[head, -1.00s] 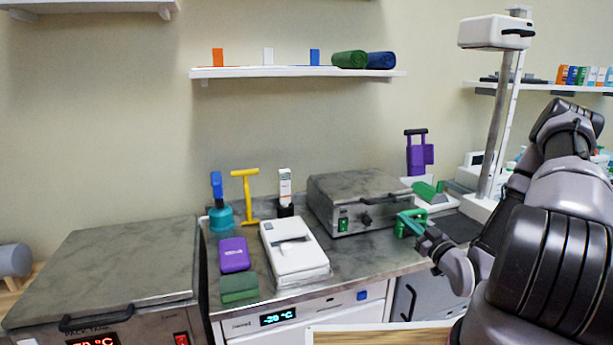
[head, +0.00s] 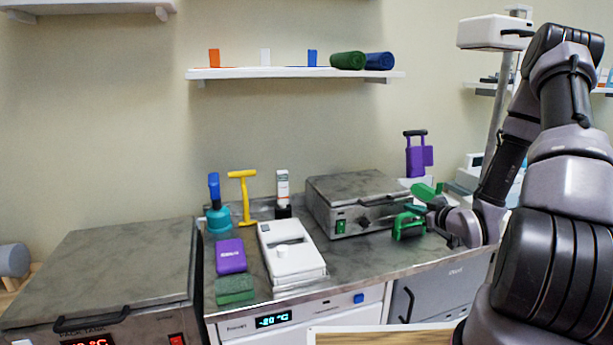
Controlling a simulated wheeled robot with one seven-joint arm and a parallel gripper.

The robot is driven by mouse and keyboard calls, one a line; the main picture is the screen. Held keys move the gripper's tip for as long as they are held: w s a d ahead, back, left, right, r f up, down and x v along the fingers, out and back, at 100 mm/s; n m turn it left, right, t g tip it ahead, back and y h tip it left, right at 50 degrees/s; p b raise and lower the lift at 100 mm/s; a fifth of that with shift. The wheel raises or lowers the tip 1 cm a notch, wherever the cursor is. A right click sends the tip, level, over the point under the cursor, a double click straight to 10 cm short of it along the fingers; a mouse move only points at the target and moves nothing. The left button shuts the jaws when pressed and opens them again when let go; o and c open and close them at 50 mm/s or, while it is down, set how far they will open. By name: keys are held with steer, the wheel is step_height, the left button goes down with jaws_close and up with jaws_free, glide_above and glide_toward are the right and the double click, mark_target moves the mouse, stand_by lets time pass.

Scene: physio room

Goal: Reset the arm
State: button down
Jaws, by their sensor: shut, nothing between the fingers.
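My arm rises at the right of the head view and bends down to the left. My gripper (head: 430,206) is at the right part of the counter, shut and holding nothing. It is small and partly lost against the green things beside it. A green clamp-like object (head: 408,226) stands on the counter just left of and below it. Another green piece (head: 427,191) shows just above it. I cannot tell whether the gripper touches either.
A grey metal box (head: 350,203), a white device (head: 291,255), a purple pack (head: 230,256) and a green block (head: 235,290) sit on the counter. A yellow T-shaped tool (head: 243,198) stands behind. A wall shelf (head: 290,73) hangs above. A white-headed post (head: 493,34) is behind my arm.

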steer(key=s+d+r+m+g+h, duration=0.1)
steer(key=s+r+m+g+h, duration=0.15)
steer(key=r, duration=0.75)
steer(key=s+d+r+m+g+h, duration=0.1)
steer(key=d+r+m+g+h, duration=0.2)
steer(key=r, duration=0.7)
steer(key=s+a+r+m, duration=0.1)
steer(key=s+a+r, duration=0.2)
steer(key=s, duration=0.5)
steer(key=s+a+r+m+g+y, duration=0.1)
steer(key=s+a+r, duration=0.3)
steer(key=s, duration=0.4)
steer(key=s+a+r+m+y, duration=0.1)
steer(key=s+a+r+m, duration=0.2)
steer(key=s, duration=0.5)
step_height(320, 180, up, 2)
steer(key=shift+a+r+g, duration=0.15)
steer(key=shift+a+g, duration=0.2)
steer(key=shift+a, duration=0.35)
